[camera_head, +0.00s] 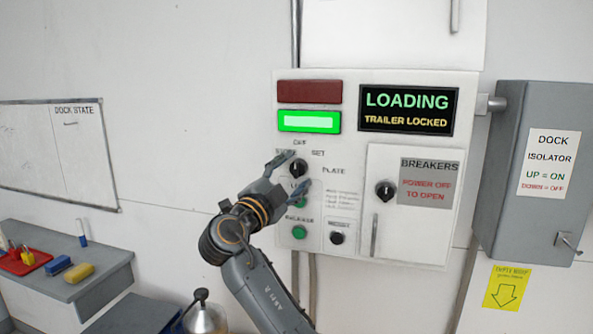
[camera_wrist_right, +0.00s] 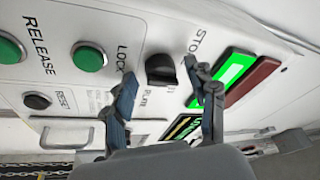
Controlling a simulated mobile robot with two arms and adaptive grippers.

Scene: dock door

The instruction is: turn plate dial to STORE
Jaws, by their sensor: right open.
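The plate dial (camera_head: 298,168) is a black round knob on the white control panel (camera_head: 350,85), near small printed words including SET and PLATE. It also shows in the right wrist view (camera_wrist_right: 161,69), near partly covered lettering starting STO. Its exact pointer setting is hard to tell. My right gripper (camera_head: 290,174) is open in front of the panel, one finger on each side of the dial in the picture. In the right wrist view its fingers (camera_wrist_right: 162,77) are spread around the dial with nothing gripped; contact cannot be told. My left gripper is not in view.
A display (camera_head: 408,110) reads LOADING, TRAILER LOCKED. A green lamp (camera_head: 309,121) is lit under a dark red one (camera_head: 309,91). Green buttons (camera_head: 299,232), a black reset knob (camera_head: 337,238) and a breaker door (camera_head: 415,228) are close by. A grey isolator box (camera_head: 500,165) projects at right.

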